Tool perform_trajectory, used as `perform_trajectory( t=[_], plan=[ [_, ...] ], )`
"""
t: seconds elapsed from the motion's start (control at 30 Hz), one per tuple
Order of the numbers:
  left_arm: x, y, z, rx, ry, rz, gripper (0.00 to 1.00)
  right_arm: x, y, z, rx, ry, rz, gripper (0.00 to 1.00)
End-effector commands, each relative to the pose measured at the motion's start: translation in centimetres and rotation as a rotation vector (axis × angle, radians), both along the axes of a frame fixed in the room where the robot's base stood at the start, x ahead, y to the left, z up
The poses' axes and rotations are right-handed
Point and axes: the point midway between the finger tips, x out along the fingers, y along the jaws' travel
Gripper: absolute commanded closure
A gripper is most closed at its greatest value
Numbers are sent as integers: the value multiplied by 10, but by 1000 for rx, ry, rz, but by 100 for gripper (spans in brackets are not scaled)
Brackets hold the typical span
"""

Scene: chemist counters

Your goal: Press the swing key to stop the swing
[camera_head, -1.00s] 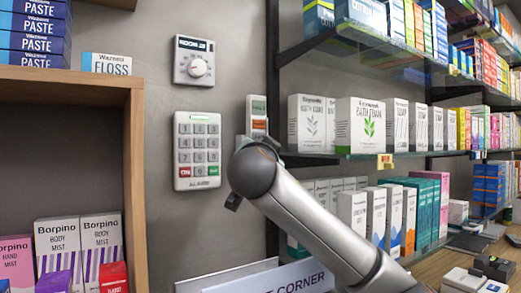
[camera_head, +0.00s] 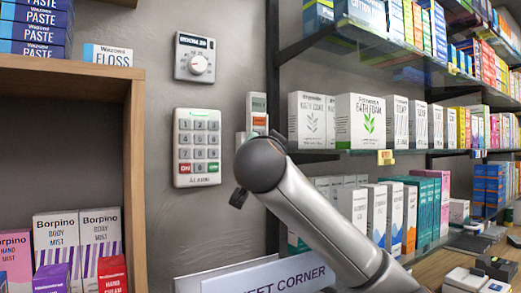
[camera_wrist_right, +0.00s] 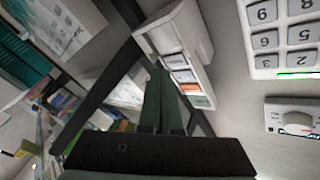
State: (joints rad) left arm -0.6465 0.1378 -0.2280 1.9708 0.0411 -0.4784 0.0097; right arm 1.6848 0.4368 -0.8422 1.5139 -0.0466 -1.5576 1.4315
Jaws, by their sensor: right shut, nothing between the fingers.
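A narrow white wall panel (camera_head: 257,104) with a column of keys is at the middle in the head view; my right arm hides its lower part. In the right wrist view the panel (camera_wrist_right: 203,45) appears upside down, with several pale keys, an orange key (camera_wrist_right: 197,101) and a green one near its end. The key labels are too small to read, so I cannot tell which is the swing key. My right gripper (camera_wrist_right: 160,70) is shut and empty, its fingertips beside the far end of the key column; I cannot tell whether they touch. My left gripper is not in view.
An alarm keypad (camera_head: 197,148) and a dial unit (camera_head: 195,57) are on the wall left of the panel. Glass shelves with boxes (camera_head: 357,122) stand close on the right. A wooden shelf unit (camera_head: 136,180) is at left. Bare wall lies between.

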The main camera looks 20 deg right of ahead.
Motion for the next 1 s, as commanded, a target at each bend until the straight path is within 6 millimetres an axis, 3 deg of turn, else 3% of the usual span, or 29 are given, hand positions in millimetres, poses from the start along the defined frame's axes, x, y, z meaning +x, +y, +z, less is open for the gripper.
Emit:
perform_trajectory(
  t=[0.23, 0.7, 1.0],
  plan=[
    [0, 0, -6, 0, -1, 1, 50, -5, 0, -2, 2, -3, 1, 100],
    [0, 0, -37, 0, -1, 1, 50, -47, -6, -1, 2, -3, 1, 100],
    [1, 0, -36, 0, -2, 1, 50, -50, -7, 1, 1, 0, 0, 100]
  ],
)
